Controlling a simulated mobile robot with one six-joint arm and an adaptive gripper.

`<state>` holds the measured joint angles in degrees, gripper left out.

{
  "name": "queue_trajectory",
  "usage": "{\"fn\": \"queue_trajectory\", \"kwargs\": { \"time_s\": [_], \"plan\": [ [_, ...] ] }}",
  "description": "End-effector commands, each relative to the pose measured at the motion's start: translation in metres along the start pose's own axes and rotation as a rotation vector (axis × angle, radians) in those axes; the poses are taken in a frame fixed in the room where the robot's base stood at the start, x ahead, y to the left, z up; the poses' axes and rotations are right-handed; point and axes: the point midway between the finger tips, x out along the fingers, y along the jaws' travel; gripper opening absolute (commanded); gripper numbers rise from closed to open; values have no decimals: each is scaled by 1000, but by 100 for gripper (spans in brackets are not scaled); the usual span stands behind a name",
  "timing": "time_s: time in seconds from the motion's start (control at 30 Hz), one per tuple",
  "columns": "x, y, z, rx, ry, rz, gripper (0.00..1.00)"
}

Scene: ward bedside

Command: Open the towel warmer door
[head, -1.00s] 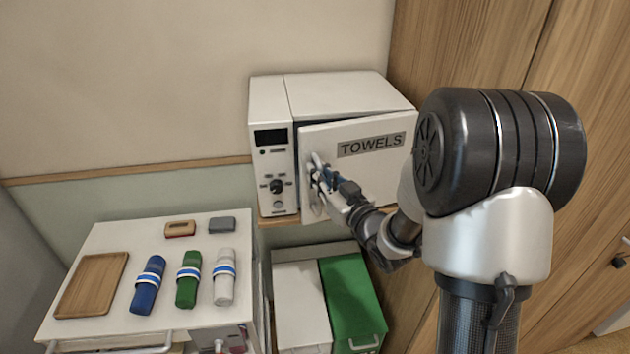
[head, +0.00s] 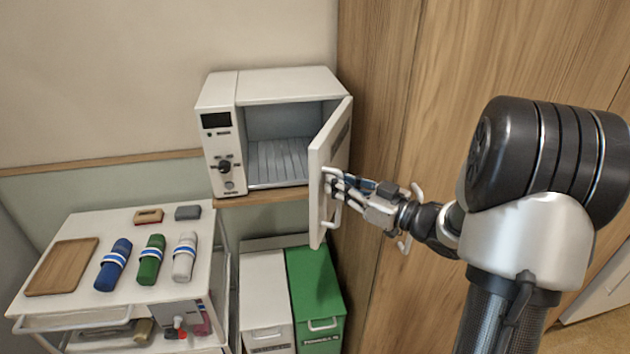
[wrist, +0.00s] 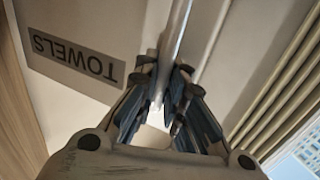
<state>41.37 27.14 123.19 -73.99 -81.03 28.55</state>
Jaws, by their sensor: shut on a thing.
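The towel warmer (head: 290,82) is a white box standing on a wooden shelf. Its door (head: 321,160) is swung wide open toward me, hinged on the right, and its ribbed, empty-looking interior (head: 278,160) shows. My gripper (head: 335,184) is shut on the door handle (head: 326,212) at the door's free edge. In the wrist view the fingers (wrist: 168,98) close around the pale handle bar (wrist: 178,35). The door's outer face with the TOWELS label (wrist: 75,60) lies to the left there, upside down.
A white cart (head: 190,212) at left holds a wooden tray (head: 62,266), blue, green and white rolled towels (head: 151,260) and two small blocks. White and green bins (head: 315,283) stand below the warmer. A wooden wall panel (head: 400,110) rises close on the right.

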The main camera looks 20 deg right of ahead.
Motion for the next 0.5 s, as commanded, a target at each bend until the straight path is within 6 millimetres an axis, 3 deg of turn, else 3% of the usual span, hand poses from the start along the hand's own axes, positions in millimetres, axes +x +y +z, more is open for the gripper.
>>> {"fn": "queue_trajectory", "kwargs": {
  "time_s": [0.2, 0.5],
  "plan": [
    [-22, 15, -1, 3, 2, 6, 0],
    [-31, 21, -1, 3, 3, 6, 0]
  ]
}}
